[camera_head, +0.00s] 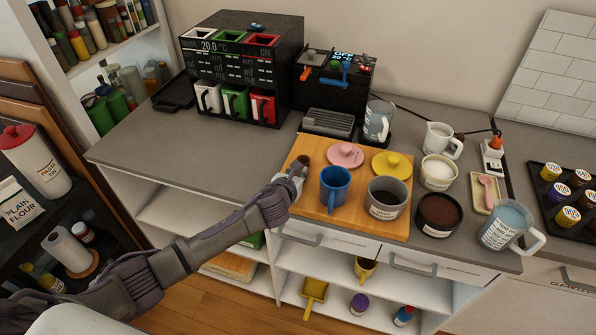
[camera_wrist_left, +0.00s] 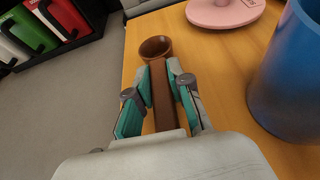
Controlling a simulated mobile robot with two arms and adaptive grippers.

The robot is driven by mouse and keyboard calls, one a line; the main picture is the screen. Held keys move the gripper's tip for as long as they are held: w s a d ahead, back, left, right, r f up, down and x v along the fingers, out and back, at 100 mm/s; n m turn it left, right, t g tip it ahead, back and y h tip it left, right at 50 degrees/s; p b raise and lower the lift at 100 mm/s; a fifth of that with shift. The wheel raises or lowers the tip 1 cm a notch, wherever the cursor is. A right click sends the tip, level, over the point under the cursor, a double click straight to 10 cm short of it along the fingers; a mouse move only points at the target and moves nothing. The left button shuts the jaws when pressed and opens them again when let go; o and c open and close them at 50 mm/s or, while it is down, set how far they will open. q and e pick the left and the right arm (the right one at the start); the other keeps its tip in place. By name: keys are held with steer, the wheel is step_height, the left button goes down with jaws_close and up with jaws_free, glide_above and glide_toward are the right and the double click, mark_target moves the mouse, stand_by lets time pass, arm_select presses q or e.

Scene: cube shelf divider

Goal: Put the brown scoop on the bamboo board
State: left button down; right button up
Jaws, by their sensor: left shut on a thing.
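The brown scoop (camera_wrist_left: 156,48) is held by its handle between the fingers of my left gripper (camera_wrist_left: 160,88), which is shut on it. Its round cup points away from the wrist. In the head view the scoop (camera_head: 304,159) shows at the left edge of the bamboo board (camera_head: 345,221), over the board. I cannot tell whether the cup touches the board surface. My left gripper (camera_head: 293,176) is at the board's left edge, beside the blue mug (camera_head: 335,187). My right gripper is not in view.
On the board are a pink lid (camera_head: 346,155), a yellow lid (camera_head: 392,164) and a grey labelled cup (camera_head: 386,198). A brown-filled bowl (camera_head: 437,214) and a water jug (camera_head: 507,226) stand to the right. The grey counter left of the board (camera_head: 190,150) is clear.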

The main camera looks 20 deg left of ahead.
arm_select(q)
steer(key=c, duration=1.1)
jaws_free()
steer(key=shift+f, duration=0.1)
steer(key=shift+o, duration=0.2)
steer(key=shift+r, duration=0.25)
steer(key=shift+s, duration=0.3)
steer(key=v, duration=1.1)
steer(key=shift+s+b, duration=0.2)
steer(key=shift+b, duration=0.15)
steer(key=shift+r, duration=0.1)
